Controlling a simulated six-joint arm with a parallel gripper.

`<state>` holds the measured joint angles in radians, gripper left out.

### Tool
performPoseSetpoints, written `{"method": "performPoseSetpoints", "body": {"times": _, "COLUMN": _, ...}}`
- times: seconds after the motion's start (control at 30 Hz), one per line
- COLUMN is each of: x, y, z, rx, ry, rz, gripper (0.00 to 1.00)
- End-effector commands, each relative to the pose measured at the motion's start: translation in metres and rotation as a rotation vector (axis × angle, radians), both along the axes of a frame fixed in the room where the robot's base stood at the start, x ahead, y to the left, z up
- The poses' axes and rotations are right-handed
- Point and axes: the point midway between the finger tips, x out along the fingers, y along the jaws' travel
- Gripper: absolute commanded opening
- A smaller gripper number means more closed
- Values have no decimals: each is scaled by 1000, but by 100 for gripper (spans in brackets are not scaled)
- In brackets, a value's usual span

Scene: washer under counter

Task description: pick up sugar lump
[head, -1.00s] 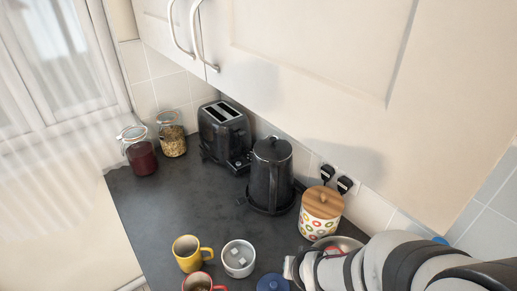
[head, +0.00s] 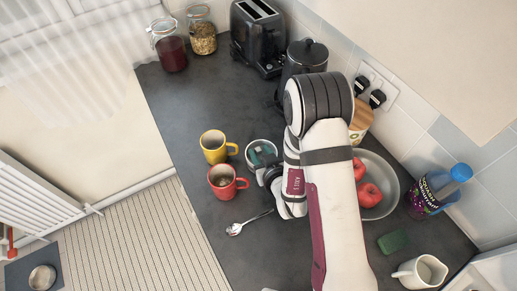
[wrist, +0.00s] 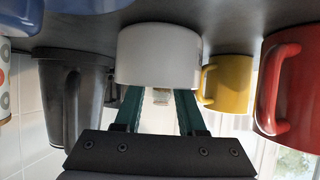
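The white sugar bowl (head: 249,160) stands on the counter beside the yellow mug. My gripper (head: 263,155) is over it, its green fingers covering most of the opening. In the wrist view, which looks upside down, the bowl's outer wall (wrist: 160,52) is straight ahead. My gripper (wrist: 160,95) is open there, its two fingers apart at the bowl's rim. A small pale piece, apparently a sugar lump (wrist: 162,97), shows between the fingertips at the rim. I cannot tell whether the fingers touch it. The bowl's contents are hidden in the head view.
A yellow mug (head: 214,148) and a red mug (head: 226,183) stand close left of the bowl. A spoon (head: 248,223) lies in front. A bowl with red apples (head: 379,211) is right of my arm. The black kettle (head: 303,56) stands behind. Free counter lies toward the back left.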

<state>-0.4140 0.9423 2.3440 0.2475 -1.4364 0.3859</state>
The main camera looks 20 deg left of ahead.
Motion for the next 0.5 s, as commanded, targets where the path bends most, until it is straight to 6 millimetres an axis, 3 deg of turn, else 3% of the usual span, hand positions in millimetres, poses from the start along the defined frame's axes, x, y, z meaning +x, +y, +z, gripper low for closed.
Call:
{"method": "performPoseSetpoints", "body": {"times": 0.07, "x": 0, "y": 0, "z": 0, "rx": 0, "ry": 0, "rz": 0, "gripper": 38}}
{"method": "performPoseSetpoints", "body": {"times": 0.27, "x": 0, "y": 0, "z": 0, "rx": 1, "ry": -1, "rz": 0, "gripper": 2}}
{"method": "performPoseSetpoints", "body": {"times": 0.5, "x": 0, "y": 0, "z": 1, "rx": 1, "ry": -1, "rz": 0, "gripper": 0}}
